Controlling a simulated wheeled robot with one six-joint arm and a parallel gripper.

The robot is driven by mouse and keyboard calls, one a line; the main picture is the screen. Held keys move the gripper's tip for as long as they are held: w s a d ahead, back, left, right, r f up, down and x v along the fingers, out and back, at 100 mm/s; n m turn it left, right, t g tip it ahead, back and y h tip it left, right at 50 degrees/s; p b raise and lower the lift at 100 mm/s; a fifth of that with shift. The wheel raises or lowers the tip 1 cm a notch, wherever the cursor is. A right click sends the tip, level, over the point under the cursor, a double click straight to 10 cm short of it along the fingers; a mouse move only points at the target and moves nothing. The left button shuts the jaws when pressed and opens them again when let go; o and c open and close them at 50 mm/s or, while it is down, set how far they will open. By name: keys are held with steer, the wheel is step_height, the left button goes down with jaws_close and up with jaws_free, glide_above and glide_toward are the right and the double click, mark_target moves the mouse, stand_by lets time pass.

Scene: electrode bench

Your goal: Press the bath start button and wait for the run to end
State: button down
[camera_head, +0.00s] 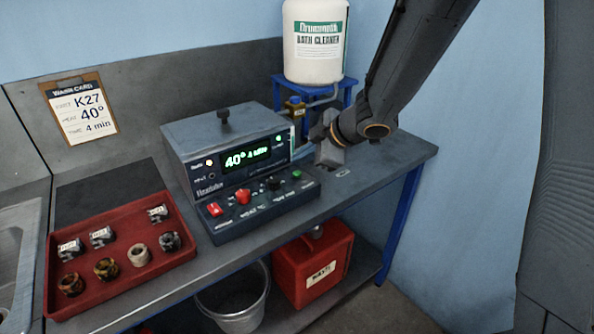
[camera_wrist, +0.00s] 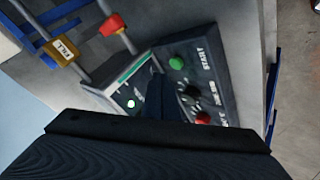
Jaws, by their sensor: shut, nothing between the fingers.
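The bath (camera_head: 228,140) is a grey box with a lid knob, and its lit display (camera_head: 247,158) reads 40° and 4 min. The green start button (camera_head: 297,175) is at the right end of the sloped control panel (camera_head: 262,203). In the wrist view the green button (camera_wrist: 177,63) shows clear and uncovered beside the word START. My gripper (camera_head: 326,160) is shut and empty, just right of the panel's right end and apart from the button in the wrist view. Its dark finger (camera_wrist: 160,97) shows beside the black knob.
The panel also has a red switch (camera_head: 215,209), a red knob (camera_head: 243,196) and a black knob (camera_head: 273,183). A red tray (camera_head: 120,268) with several small pieces lies left. A cleaner jug (camera_head: 314,45) stands behind. The wash card (camera_head: 80,108) reads K27, 40°, 4 min.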

step_height(320, 180, up, 4)
steer(key=p, duration=0.4)
steer(key=shift+r, duration=0.1)
stand_by(0.5)
steer(key=s+d+f+m+h+b, duration=0.1)
steer(key=s+d+m+h, duration=0.15)
steer(key=d+m, duration=0.35)
steer(key=s+d+f+m+h, duration=0.15)
steer(key=d+m+h, duration=0.25)
steer(key=d, duration=0.4)
steer(key=s+d+f+m+g, duration=0.1)
steer(key=s+m, duration=0.3)
steer(key=s, duration=0.5)
steer(key=s+d+f+m+g+b, duration=0.1)
steer(key=s+m+g, duration=0.3)
steer(key=s, duration=0.5)
steer(key=shift+f, duration=0.75)
steer(key=shift+w, duration=0.1)
stand_by(2.7)
